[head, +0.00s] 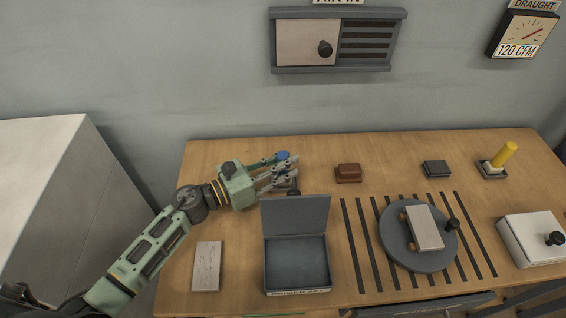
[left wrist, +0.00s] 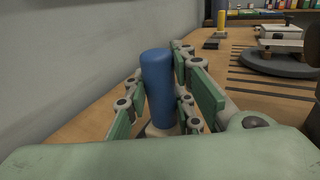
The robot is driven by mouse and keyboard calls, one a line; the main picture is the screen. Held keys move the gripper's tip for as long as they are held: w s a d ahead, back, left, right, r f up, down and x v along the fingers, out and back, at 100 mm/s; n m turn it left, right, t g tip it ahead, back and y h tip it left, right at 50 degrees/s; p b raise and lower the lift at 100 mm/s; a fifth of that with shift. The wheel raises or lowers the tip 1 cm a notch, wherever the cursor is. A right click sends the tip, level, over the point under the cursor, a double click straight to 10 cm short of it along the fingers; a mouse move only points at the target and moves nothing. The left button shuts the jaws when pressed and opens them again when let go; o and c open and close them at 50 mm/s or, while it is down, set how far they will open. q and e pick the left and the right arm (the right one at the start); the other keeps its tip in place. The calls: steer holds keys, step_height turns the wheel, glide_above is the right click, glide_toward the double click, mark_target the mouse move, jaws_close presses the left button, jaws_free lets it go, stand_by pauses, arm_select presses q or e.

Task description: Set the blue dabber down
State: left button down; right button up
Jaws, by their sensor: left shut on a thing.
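The blue dabber is a blue cylinder (left wrist: 158,88) standing upright in the left wrist view. In the head view only its blue top (head: 283,155) shows, near the back left of the table. My left gripper (head: 283,172) is shut on it, with green and grey fingers on both sides. A pale part shows at the dabber's foot in the left wrist view; I cannot tell whether it is its own collar or a holder. The fingers hide whether the foot touches anything. My right gripper is not in view.
A yellow dabber (head: 505,153) stands in a dark holder at the back right, with an empty-looking dark block (head: 437,168) left of it. A brown block (head: 348,173) is right of my gripper. An open grey box (head: 297,262) and a round turntable (head: 395,240) are nearer.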

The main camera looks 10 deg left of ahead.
arm_select(q)
steer(key=c, duration=1.5)
jaws_free()
steer(key=shift+f, duration=0.1)
steer(key=shift+r+p, duration=0.25)
steer(key=shift+p, duration=0.1)
steer(key=b+v, duration=0.3)
steer(key=v, duration=0.8)
steer(key=shift+f, duration=0.2)
steer(key=shift+s+a+r, duration=0.1)
steer(key=shift+s+a, duration=0.25)
steer(key=shift+s, duration=0.05)
